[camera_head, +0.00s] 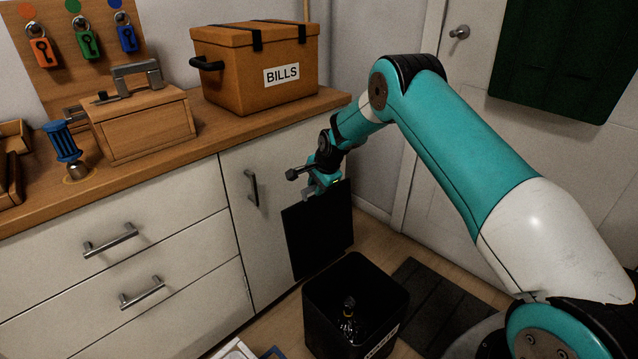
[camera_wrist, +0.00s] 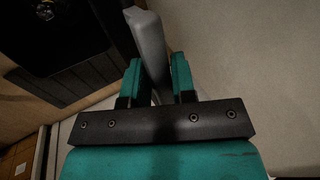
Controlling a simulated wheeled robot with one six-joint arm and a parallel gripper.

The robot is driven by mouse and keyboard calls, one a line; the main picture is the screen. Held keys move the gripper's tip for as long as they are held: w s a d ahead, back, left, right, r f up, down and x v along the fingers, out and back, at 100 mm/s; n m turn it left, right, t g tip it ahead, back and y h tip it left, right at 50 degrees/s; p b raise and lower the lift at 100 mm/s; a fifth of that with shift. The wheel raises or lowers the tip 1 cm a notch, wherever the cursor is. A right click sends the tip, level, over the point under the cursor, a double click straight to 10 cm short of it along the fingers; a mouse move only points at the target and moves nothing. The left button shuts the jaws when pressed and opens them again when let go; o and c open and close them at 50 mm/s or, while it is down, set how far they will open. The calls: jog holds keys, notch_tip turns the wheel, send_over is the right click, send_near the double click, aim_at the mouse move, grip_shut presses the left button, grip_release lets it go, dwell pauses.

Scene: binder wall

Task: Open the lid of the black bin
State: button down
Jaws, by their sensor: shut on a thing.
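The black bin (camera_head: 395,312) stands on the floor in front of the cabinet, with its inside in plain view. Its black lid (camera_head: 318,232) stands nearly upright behind the opening, close to the cabinet front. My gripper (camera_head: 320,184) is at the lid's top edge. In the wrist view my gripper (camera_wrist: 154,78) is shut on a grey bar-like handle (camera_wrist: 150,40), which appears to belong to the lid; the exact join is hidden.
A small dark object (camera_head: 349,305) lies inside the bin. A wooden counter (camera_head: 240,127) holds an orange BILLS box (camera_head: 245,75), a wooden box (camera_head: 145,130) and a blue stamp (camera_head: 64,148). A cabinet handle (camera_head: 252,188) is left of my gripper. A dark mat (camera_head: 440,300) lies right of the bin.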

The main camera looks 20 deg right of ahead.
jog(key=shift+s+f, duration=0.15)
jog(key=shift+f, duration=0.3)
jog(key=c, duration=1)
grip_release()
jog(key=shift+a, duration=0.1)
jog(key=shift+c, duration=0.2)
jog(key=shift+s, duration=0.1)
jog(key=w+p+v, duration=0.1)
jog(key=v, duration=1.7)
jog(key=shift+r, duration=0.3)
